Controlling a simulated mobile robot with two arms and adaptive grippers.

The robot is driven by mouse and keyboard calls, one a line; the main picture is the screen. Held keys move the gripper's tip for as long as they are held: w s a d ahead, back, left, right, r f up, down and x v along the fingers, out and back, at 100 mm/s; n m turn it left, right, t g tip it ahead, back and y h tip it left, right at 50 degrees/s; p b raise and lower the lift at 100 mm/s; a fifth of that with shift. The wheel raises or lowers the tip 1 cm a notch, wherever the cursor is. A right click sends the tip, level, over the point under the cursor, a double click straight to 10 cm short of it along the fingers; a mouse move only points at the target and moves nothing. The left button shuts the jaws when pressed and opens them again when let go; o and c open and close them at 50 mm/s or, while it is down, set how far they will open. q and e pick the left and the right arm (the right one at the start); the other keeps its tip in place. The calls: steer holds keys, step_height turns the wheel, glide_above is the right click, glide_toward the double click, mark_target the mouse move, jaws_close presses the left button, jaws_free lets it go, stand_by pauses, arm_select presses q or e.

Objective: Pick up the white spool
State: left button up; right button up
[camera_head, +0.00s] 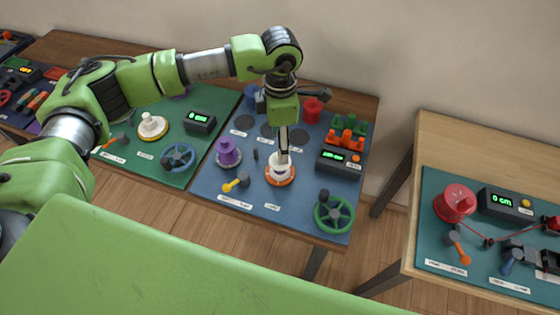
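A white spool (278,173) stands upright on an orange round base on the blue mat (210,182) at the middle of the view. My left gripper (284,155) points straight down at its top. The fingers overlap the upper part of the spool and hide some of it. I see the fingers nearly edge-on, so I cannot tell whether they are open or touch the spool. A second white spool (152,125) stands on a yellow base on the green mat to the left. My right gripper is not in view.
A purple spool (228,153), a yellow-handled lever (237,182), a green handwheel (334,214) and a display box (338,161) surround the white spool. Orange pegs (347,139) and a red spool (312,110) stand behind. Another table (440,150) with a red spool (455,202) is right, past a gap.

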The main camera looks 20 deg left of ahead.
mark_target(278, 173)
arm_select(q)
step_height(278, 173, down, 3)
steer(key=shift+r, duration=0.2)
steer(key=shift+f+p, duration=0.25)
steer(key=shift+p, duration=0.3)
step_height(278, 173, down, 4)
steer(key=shift+r+p, duration=0.25)
steer(key=shift+p, duration=0.75)
steer(key=shift+f, duration=0.6)
steer(key=c, duration=1.1)
